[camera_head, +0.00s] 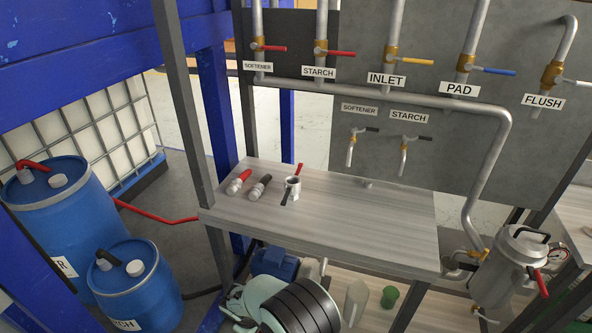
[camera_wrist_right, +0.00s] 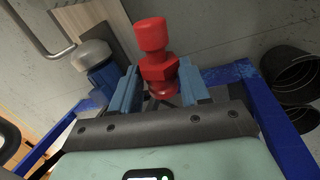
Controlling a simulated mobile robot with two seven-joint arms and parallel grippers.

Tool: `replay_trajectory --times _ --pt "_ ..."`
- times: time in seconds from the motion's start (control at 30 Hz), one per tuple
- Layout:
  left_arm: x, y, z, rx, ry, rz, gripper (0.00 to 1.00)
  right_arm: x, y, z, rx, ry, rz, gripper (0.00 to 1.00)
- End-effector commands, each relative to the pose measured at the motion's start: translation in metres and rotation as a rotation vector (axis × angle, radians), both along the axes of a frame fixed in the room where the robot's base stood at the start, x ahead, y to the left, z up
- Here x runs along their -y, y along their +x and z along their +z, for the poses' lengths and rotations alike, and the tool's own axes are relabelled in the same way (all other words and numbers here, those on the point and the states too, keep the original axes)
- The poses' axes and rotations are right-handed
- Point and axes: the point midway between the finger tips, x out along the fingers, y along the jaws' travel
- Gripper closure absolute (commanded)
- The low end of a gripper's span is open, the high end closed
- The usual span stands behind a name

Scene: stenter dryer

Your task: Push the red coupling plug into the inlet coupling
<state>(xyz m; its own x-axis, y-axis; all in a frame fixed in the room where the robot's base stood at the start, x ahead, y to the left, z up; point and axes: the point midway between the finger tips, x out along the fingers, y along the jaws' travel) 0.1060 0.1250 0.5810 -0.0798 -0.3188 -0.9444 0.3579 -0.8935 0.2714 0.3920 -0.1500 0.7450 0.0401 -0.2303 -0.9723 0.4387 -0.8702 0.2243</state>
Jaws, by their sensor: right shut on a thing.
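A red coupling plug (camera_wrist_right: 155,60), with a rounded cap and a hex collar, sits between the blue fingers of my right gripper (camera_wrist_right: 160,80) in the right wrist view. The fingers are shut on it, and its capped end points away from the gripper. I cannot pick out the inlet coupling for certain. A blue part with a grey rounded top (camera_wrist_right: 93,54) stands left of the plug, apart from it. In the head view an INLET sign (camera_head: 386,79) hangs below a yellow-handled valve. The plug cannot be made out in the head view. My left gripper is not in view.
A grey workbench (camera_head: 350,222) holds a red-ended coupling (camera_head: 238,182), a black-ended coupling (camera_head: 260,187) and a metal cup-like part (camera_head: 292,186). Blue drums (camera_head: 62,215) stand left. A metal canister (camera_head: 510,265) stands right. A blue frame (camera_wrist_right: 285,145) borders the wrist view.

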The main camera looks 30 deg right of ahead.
Motion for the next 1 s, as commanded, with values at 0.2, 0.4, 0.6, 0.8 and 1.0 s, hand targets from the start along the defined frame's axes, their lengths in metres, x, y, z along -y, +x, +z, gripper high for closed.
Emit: replay_trajectory --times 0.2,0.4,0.6,0.8,1.0 --pt "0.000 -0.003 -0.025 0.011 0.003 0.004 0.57 -0.004 -0.013 -0.110 -0.056 -0.044 0.449 0.91" --pt "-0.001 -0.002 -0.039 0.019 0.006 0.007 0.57 0.004 -0.001 -0.160 -0.076 -0.088 0.814 0.91" --pt "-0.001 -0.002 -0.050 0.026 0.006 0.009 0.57 0.014 0.023 -0.179 -0.084 -0.138 1.134 0.91" --pt "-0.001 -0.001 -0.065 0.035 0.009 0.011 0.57 0.027 0.064 -0.169 -0.074 -0.214 1.503 0.91" --pt "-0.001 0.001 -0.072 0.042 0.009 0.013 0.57 0.031 0.086 -0.142 -0.063 -0.278 1.761 0.91"
